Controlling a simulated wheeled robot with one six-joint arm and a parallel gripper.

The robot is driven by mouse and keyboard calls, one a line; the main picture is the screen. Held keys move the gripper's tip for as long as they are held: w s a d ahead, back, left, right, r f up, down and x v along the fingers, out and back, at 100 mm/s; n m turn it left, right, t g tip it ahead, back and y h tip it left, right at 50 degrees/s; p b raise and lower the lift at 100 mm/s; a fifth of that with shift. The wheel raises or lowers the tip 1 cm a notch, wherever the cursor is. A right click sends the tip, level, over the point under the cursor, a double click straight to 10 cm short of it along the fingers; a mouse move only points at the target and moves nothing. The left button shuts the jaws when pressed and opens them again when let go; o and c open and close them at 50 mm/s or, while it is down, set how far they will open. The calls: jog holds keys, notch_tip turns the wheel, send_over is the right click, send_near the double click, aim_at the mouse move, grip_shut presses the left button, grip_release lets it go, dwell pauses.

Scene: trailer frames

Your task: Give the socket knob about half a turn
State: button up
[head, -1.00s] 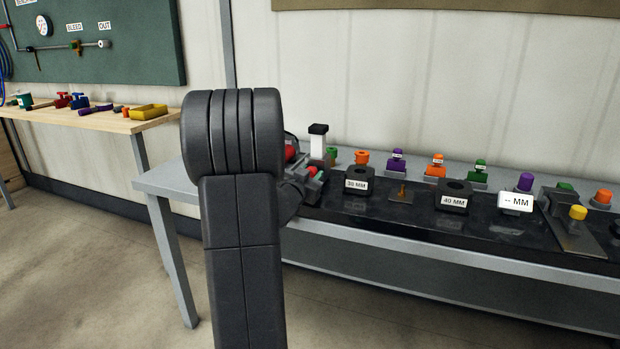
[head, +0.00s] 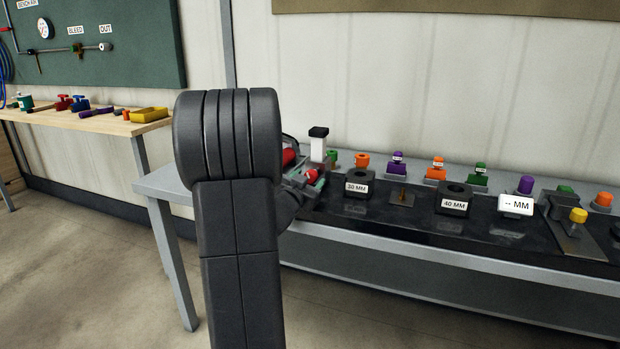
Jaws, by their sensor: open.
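My gripper (head: 303,180) is at the left end of the black-topped bench, mostly hidden behind my own dark arm. Only a grey part of it shows, and its jaws are open. A red piece with a green end (head: 312,176) and another red piece (head: 289,157) show close around it. I cannot tell which of these is the socket knob, or whether the gripper touches either. A white post with a black top (head: 318,146) stands upright just behind them.
A yellow knob (head: 578,215) is at the right. A wooden table (head: 100,122) with tools stands at the back left.

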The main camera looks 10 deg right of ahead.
jog(key=p+v, duration=0.1)
jog(key=v, duration=1)
jog(key=shift+s+a, duration=0.25)
jog(key=shift+s, duration=0.05)
jog(key=shift+p, duration=0.35)
jog(key=w+d+n, duration=0.1)
jog(key=w+d, duration=0.1)
jog(key=w, duration=0.2)
jog(key=w+d+n+p, duration=0.1)
jog(key=w+d+n, duration=0.1)
jog(key=w+d, duration=0.1)
jog(key=w+d+n+p, duration=0.1)
jog(key=w+d, duration=0.1)
jog(key=w, duration=0.2)
jog(key=shift+w+d+f+n, duration=0.2)
jog(key=shift+w+d+n, duration=0.1)
jog(key=shift+d, duration=0.1)
